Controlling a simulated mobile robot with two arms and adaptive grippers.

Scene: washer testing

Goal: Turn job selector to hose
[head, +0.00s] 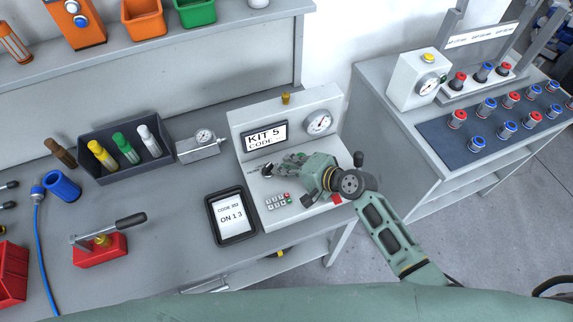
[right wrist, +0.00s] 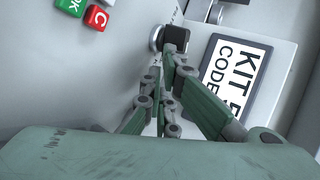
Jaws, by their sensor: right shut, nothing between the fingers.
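The job selector is a small black knob (head: 267,170) on the sloped face of a grey console (head: 245,190), left of my right gripper (head: 281,168). In the right wrist view the selector's black knob (right wrist: 175,39) sits on a round metal base, just beyond my right gripper's fingertips (right wrist: 163,68). The fingers are closed with nothing between them; one tip is at or very near the knob, and I cannot tell whether it touches. The selector's position labels are too small or hidden to read. My left gripper is not in view.
The console has a screen (head: 266,136) reading "KIT 5 CODE", a gauge (head: 319,122) and a keypad (head: 278,201). A tablet (head: 210,229) lies in front, left. A red-based lever clamp (head: 101,252) and a bin of coloured cylinders (head: 90,138) are further left.

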